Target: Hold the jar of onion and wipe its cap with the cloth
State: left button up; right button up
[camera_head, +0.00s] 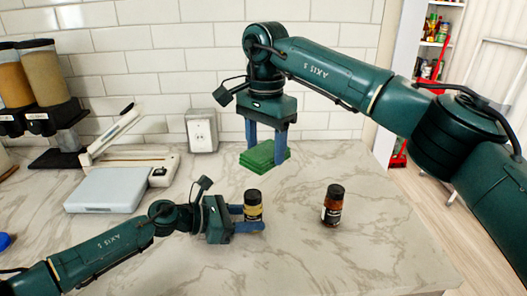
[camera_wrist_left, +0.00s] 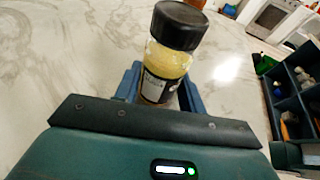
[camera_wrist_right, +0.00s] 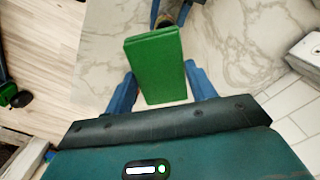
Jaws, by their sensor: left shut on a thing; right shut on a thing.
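The jar of onion (camera_head: 253,208), with pale yellow contents and a black cap, is upright at the middle of the counter. My left gripper (camera_head: 250,220) is shut on its body; the left wrist view shows the jar (camera_wrist_left: 165,80) between the fingers, cap uncovered. The green folded cloth (camera_head: 264,155) is between the fingers of my right gripper (camera_head: 266,158), behind the jar in the head view. My right gripper is shut on the cloth, which also shows in the right wrist view (camera_wrist_right: 157,68). The cloth and the cap are apart.
A second jar (camera_head: 332,206) with reddish contents and a black cap stands to the right. A scale-like device (camera_head: 107,188) and dispensers (camera_head: 42,75) are at the left. The counter's front right is clear.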

pick_arm(q)
jog(key=o, duration=0.8)
jog(key=shift+o, duration=0.2)
